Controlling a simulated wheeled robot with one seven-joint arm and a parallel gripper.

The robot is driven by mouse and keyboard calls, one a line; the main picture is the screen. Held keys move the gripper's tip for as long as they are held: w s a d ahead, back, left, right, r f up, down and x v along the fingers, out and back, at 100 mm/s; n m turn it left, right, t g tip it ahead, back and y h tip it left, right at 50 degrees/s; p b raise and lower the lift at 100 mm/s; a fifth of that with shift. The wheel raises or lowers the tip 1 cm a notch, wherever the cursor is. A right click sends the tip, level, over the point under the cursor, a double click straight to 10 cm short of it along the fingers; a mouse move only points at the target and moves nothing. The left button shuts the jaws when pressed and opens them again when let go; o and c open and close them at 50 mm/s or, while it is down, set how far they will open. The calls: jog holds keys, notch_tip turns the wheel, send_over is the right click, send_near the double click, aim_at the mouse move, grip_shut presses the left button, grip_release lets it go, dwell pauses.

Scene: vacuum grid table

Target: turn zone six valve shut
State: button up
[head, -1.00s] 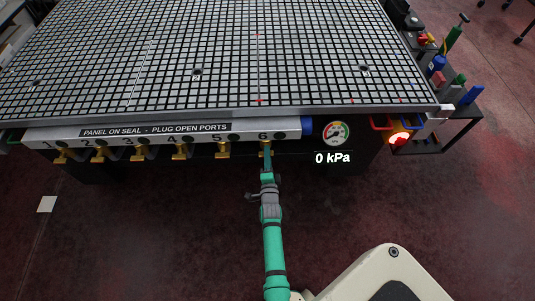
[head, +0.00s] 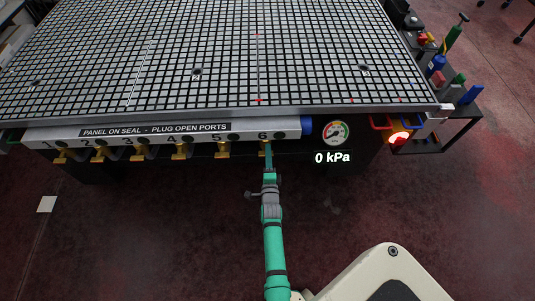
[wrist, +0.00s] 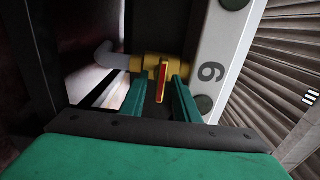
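The zone six valve has a brass body (wrist: 150,64) on a grey pipe beside the label 6 in the wrist view. Its handle (wrist: 161,82) is a narrow red lever with yellow edges. My gripper (wrist: 160,88) has its two teal fingers apart, one on each side of the lever, with visible gaps between them and it. In the head view my gripper (head: 268,152) reaches up to the valve under the 6 on the manifold (head: 290,127) and mostly hides it.
Several other brass valves, such as valve five (head: 222,149), hang in a row to the left. A gauge (head: 335,132) and a 0 kPa readout (head: 332,157) sit to the right. The grid table (head: 230,80) overhangs above. A glowing red lamp (head: 398,138) is further right.

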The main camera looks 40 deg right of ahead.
jog(key=shift+a, duration=0.1)
jog(key=v, duration=1)
jog(key=shift+s+a, duration=0.25)
dwell(0.4)
jog(key=s+a+r+n+t+y, duration=0.1)
jog(key=s+a+r+n+y, duration=0.2)
jog(key=s+a+n, duration=0.55)
jog(key=s+a+r+n+y, duration=0.3)
jog(key=s+a+n, duration=0.25)
jog(key=a, duration=0.55)
jog(key=s+a+r+n+y, duration=0.4)
jog(key=s+a+r+n, duration=0.5)
jog(key=s+r+n, duration=0.2)
notch_tip(320, 180, up, 3)
jog(key=shift+s+a+f+g, duration=0.25)
jog(key=shift+s+a+g, duration=0.05)
jog(key=shift+s, duration=0.1)
